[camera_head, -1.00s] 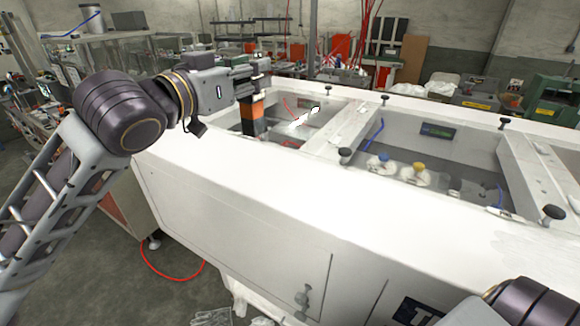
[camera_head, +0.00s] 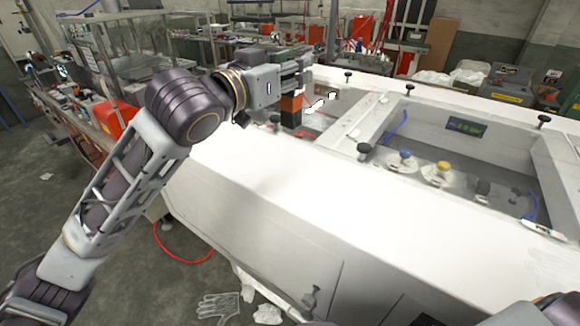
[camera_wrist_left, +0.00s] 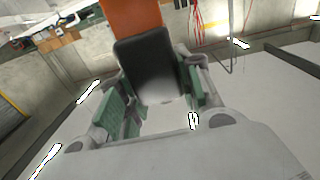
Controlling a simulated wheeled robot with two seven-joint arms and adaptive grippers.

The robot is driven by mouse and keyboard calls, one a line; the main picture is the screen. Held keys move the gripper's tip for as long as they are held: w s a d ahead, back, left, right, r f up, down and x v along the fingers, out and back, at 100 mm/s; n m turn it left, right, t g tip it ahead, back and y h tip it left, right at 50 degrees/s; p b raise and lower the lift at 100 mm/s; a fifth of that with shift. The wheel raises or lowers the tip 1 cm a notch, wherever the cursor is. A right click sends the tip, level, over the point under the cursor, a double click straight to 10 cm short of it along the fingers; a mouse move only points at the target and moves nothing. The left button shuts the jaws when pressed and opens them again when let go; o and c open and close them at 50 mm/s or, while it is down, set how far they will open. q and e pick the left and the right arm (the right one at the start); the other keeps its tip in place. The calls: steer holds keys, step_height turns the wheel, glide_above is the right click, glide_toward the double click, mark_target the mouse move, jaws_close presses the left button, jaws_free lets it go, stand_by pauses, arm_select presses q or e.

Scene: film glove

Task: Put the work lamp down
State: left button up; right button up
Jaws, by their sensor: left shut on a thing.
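The work lamp (camera_head: 291,104) is an orange and black block. It hangs upright below my left gripper (camera_head: 294,82), over the recessed part of the white machine top. In the left wrist view the lamp (camera_wrist_left: 146,62) shows its black face and orange end between the green-padded fingers of my left gripper (camera_wrist_left: 157,95), which are shut on it. I cannot tell whether its lower end touches a surface. My right gripper is not in view.
The white machine (camera_head: 240,175) has a broad flat rim with black knobs. A recess to the right holds blue and yellow capped items (camera_head: 442,170). A white glove (camera_head: 218,307) lies on the floor in front. Cluttered benches stand behind.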

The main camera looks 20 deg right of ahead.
mark_target(287, 124)
arm_select(q)
steer(key=shift+w+a+f+n+t+y, duration=0.15)
steer(key=shift+w+a+f, duration=0.1)
steer(key=shift+f, duration=0.35)
steer(key=shift+w+a+f+n+t+y, duration=0.1)
steer(key=shift+w+f+n+t+y, duration=0.1)
steer(key=shift+f, duration=0.35)
steer(key=shift+f, duration=3.1)
steer(key=shift+f, duration=2)
steer(key=o, duration=1.2)
